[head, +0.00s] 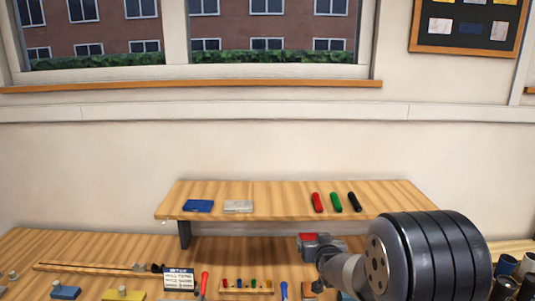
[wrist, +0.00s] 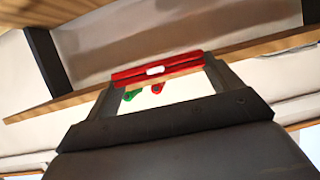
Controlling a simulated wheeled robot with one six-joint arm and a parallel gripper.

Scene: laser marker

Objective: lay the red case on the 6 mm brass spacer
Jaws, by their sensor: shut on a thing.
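My gripper (head: 316,244) is shut on the red case (head: 308,237), above the bench and in front of the raised shelf. In the wrist view the red case (wrist: 178,65) is a flat red bar with a white spot, spanning the two fingertips of my gripper (wrist: 158,75). A yellow, brass-coloured block (head: 123,295) with a pale knob is at the lower left of the head view, partly cut off by the frame edge. It may be the brass spacer; its thickness cannot be read.
A blue block (head: 64,292) stands left of the yellow one. A small sign (head: 178,279) and a wooden rack (head: 246,291) stand on the bench. The raised shelf (head: 275,199) carries a blue case (head: 198,206), a silver case (head: 238,207) and red, green and black pens.

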